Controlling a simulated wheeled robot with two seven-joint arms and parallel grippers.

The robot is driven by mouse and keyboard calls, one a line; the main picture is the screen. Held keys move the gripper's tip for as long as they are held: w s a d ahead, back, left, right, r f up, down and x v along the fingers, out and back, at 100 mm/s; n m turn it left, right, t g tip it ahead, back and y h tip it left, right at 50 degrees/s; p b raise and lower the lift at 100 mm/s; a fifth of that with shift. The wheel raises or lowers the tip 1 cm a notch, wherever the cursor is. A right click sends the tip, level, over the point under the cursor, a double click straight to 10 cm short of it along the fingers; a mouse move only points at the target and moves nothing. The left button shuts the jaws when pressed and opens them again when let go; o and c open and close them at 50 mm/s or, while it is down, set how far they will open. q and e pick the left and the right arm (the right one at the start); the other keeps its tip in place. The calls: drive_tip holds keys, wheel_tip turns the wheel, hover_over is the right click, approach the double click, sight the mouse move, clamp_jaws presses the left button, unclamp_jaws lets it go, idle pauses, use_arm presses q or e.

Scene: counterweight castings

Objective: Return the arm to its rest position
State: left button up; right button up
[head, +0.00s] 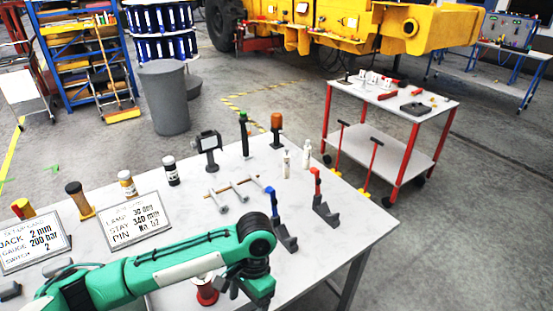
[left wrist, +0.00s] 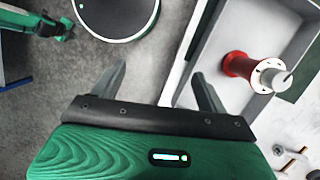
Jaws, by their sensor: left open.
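My left arm (head: 165,268) reaches in from the left across the near part of the white table (head: 345,232) in the head view. It bends down near the table's front edge, and its jaws cannot be made out there. In the left wrist view my left gripper (left wrist: 160,78) is open, with its two fingers apart and nothing between them. Beyond the fingers are grey floor and the edge of a grey tray (left wrist: 217,50). A red spool-like part (left wrist: 236,64) with a metal end lies in the tray, right of the fingers. My right gripper does not show.
Two sign plates (head: 135,222), bottles, a blue-handled tool (head: 272,204), a red-handled tool (head: 317,186) and metal clamps (head: 232,188) occupy the table. A red-legged cart (head: 420,150) stands behind right. A grey bin (head: 165,98) stands behind. The table's right front is clear.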

use_arm(q)
drive_tip(key=s+d+f+n+t+h, duration=0.2)
drive_tip(key=s+d+f+t+h, duration=0.1)
drive_tip(key=s+d+h, duration=0.3)
drive_tip(key=s+a+f+n+t+y, duration=0.25)
drive_tip(key=s+a, duration=0.25)
drive_tip(key=a, duration=0.6)
drive_tip(key=s+a+f+n+t+y, duration=0.1)
drive_tip(key=s+a+f+n+y, duration=0.15)
drive_tip(key=s+a, duration=0.6)
wheel_tip(320, 180, down, 31)
drive_tip(key=w+a+g+b, duration=0.1)
drive_tip(key=w+a+b, duration=0.1)
drive_tip(key=w, duration=0.1)
drive_tip(key=s+a+f, duration=0.2)
drive_tip(key=s+f, duration=0.8)
drive_tip(key=s+a+f+g, duration=0.1)
drive_tip(key=s+a+f, duration=0.1)
drive_tip(key=s+f, duration=0.7)
wheel_tip(320, 180, down, 3)
drive_tip(key=shift+s+r+h+b, duration=0.2)
drive_tip(key=shift+s+h+b, duration=0.1)
drive_tip(key=shift+s+b, duration=0.1)
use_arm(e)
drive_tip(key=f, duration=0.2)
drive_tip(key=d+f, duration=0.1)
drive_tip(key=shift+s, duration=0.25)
